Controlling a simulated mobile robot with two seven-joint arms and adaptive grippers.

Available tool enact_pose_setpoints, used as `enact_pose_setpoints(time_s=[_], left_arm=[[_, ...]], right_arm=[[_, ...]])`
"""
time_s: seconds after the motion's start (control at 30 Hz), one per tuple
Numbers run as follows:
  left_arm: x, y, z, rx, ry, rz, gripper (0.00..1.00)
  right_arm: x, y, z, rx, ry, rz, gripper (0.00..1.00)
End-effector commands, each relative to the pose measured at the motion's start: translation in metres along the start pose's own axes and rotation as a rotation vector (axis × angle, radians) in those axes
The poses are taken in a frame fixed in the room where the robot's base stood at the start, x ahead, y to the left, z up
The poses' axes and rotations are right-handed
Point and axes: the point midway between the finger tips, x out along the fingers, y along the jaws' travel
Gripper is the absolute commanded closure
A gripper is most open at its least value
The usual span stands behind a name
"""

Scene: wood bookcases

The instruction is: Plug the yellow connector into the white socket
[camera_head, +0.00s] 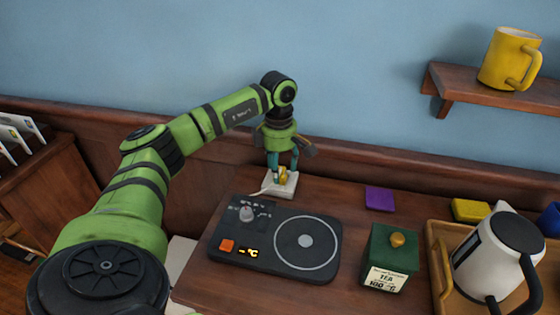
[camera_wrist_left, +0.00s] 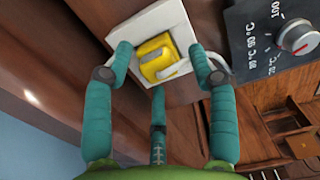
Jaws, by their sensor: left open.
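The yellow connector (camera_head: 284,175) is upright at the white socket (camera_head: 274,190) at the back left of the table. In the left wrist view the connector (camera_wrist_left: 157,57) lies over the face of the white socket plate (camera_wrist_left: 128,34); how deep it sits in it I cannot tell. My left gripper (camera_head: 282,170) points down over the socket. In the left wrist view its teal fingers (camera_wrist_left: 161,58) are spread around the connector, with gaps at its sides. The gripper is open. My right gripper is not in view.
A black hot plate (camera_head: 272,239) with a knob is just in front of the socket. To the right are a purple block (camera_head: 379,199), a green tea box (camera_head: 391,257) and a wooden tray (camera_head: 434,238) with a white kettle (camera_head: 490,258). A wall shelf (camera_head: 497,92) holds a yellow mug (camera_head: 505,58).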

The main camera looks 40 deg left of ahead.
Motion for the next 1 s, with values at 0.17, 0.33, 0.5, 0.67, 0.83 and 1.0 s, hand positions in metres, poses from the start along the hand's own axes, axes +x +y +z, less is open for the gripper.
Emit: enact_pose_setpoints(time_s=[0.17,0.33,0.5,0.67,0.83,1.0], left_arm=[[-0.029,0.001,0.0,-0.001,-0.003,0.007,0.42],[-0.067,0.001,0.001,0.0,-0.005,0.007,0.42],[-0.098,0.001,0.0,-0.001,-0.004,0.005,0.42],[-0.113,0.0,0.001,0.001,-0.002,0.003,0.42],[-0.117,0.0,0.0,0.0,-0.001,0.001,0.42],[-0.117,0.0,0.0,0.0,-0.001,0.001,0.42]], right_arm=[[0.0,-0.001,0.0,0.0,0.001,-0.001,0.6],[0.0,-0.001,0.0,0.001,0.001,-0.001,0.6],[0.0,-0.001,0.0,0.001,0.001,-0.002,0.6],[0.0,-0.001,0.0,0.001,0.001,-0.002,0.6],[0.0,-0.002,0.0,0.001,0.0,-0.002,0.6],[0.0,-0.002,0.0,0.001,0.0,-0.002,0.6]])
